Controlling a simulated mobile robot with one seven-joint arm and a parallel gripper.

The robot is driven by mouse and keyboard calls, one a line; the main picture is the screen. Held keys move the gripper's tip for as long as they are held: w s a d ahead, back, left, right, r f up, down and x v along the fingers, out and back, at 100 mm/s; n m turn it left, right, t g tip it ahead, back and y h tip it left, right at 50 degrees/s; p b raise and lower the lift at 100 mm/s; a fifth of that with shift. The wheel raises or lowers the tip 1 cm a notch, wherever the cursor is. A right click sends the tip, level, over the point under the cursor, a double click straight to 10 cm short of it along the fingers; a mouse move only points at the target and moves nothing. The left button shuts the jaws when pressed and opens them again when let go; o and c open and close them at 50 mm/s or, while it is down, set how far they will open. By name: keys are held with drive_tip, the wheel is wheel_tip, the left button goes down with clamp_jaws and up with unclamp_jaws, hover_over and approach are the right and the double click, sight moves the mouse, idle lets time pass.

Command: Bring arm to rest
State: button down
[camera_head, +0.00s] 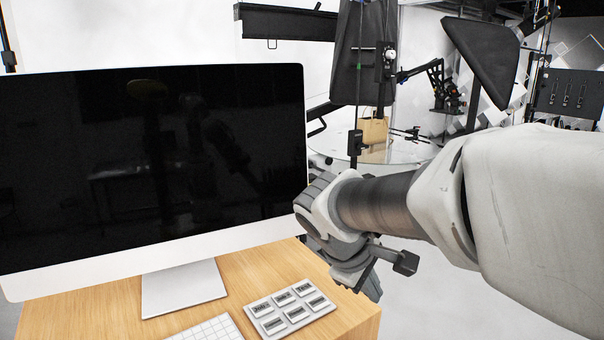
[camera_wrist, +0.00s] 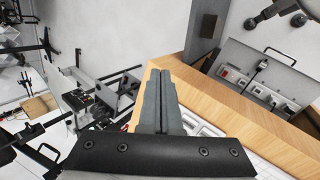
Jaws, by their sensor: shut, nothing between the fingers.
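My arm (camera_head: 385,205) reaches in from the right of the head view, over the right end of the wooden desk (camera_head: 348,312). My gripper (camera_head: 370,287) hangs from its end, beside the desk's right edge and to the right of the button panel (camera_head: 291,306). In the wrist view my gripper (camera_wrist: 158,75) has its two grey fingers together, with nothing between them. The wooden desk edge (camera_wrist: 225,90) passes behind the fingers there. How far the fingertips are from the desk is hard to tell.
A large black monitor (camera_head: 150,160) stands on the desk, with a white keyboard (camera_head: 212,329) in front. Behind are a round turntable (camera_head: 410,152) with a tan bag (camera_head: 374,131), and a dark studio panel (camera_head: 483,55). Pale floor lies right of the desk.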

drive_tip(key=s+d+m+t+y+b, duration=0.1)
drive_tip(key=s+m+y, duration=0.3)
drive_tip(key=s+m, duration=0.5)
drive_tip(key=s+d, duration=0.1)
drive_tip(key=s, duration=0.5)
drive_tip(key=shift+s+f+m+t+y, duration=0.15)
drive_tip(key=shift+m+t+y, duration=0.15)
drive_tip(key=shift+t, duration=0.1)
